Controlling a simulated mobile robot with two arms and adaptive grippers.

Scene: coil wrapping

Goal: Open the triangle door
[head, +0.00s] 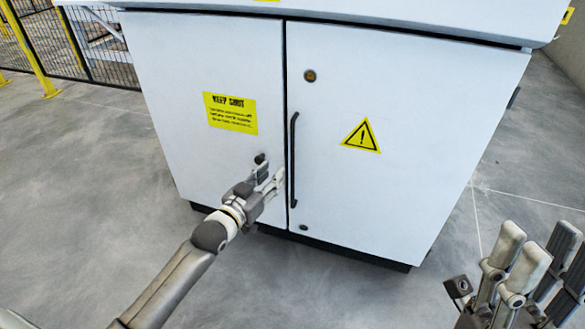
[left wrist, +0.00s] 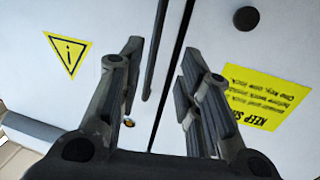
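The triangle door (head: 400,120) is the right white cabinet door with a yellow warning triangle (head: 361,137); it looks shut. Its long dark vertical handle (head: 293,160) runs along its left edge. My left gripper (head: 271,179) is by the seam between the doors, just left of the handle's lower part. In the left wrist view my left gripper (left wrist: 160,64) is open, with the handle (left wrist: 156,50) showing between its fingers, nearer the left one; contact is not clear. The triangle (left wrist: 68,53) appears upside down there. My right gripper (head: 543,243) is open and empty at lower right.
The left door (head: 190,80) carries a yellow "KEEP SHUT" sign (head: 231,113) and a round dark knob (head: 260,158) close to my left gripper. Grey floor (head: 90,190) is clear around the cabinet. A black mesh fence with yellow posts (head: 28,48) stands at the back left.

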